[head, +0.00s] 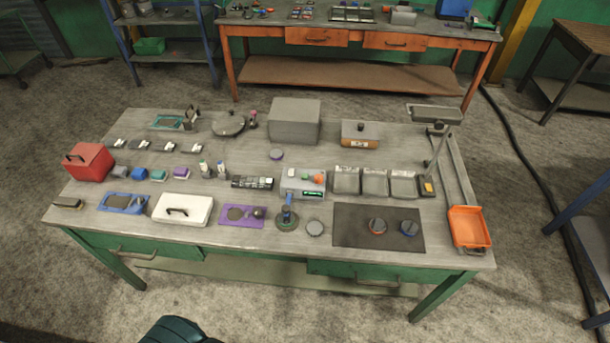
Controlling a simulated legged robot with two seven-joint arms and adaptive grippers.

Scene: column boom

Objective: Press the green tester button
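A small grey-blue box with a lit green strip on its front, which looks like the tester (291,184), stands near the middle of the workbench. On its top are a whitish part and an orange-red knob (318,178). Small green spots show on or near it, but they are too small to tell which is the green button. Neither of my grippers is in view. A dark teal rounded shape at the bottom edge seems to be part of my own body.
The workbench (190,236) is crowded. A dark mat (350,236) holds two round pieces. An orange tray (470,228) sits at the right end.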

